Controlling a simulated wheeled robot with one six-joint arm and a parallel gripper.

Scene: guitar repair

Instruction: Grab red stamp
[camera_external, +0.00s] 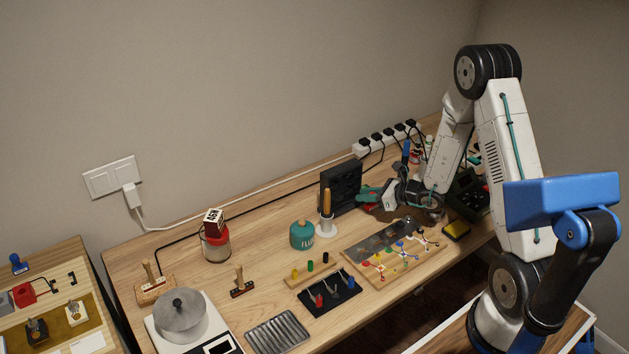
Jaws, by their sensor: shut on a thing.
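A stamp with a wooden handle and a dark red base (241,288) stands on the workbench, left of the middle. No other red stamp can be made out for sure. My gripper (373,197) is far to the right of this stamp, low over the back right of the bench beside a black box. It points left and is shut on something. Teal and red show at its tips, but the held thing is too small and partly hidden to name.
The black box (340,187), a wooden-handled tool (327,210) in a white stand and a teal flux jar (302,235) stand left of my gripper. A power strip (385,140) lies behind. A wooden board (367,274) with coloured parts lies in front.

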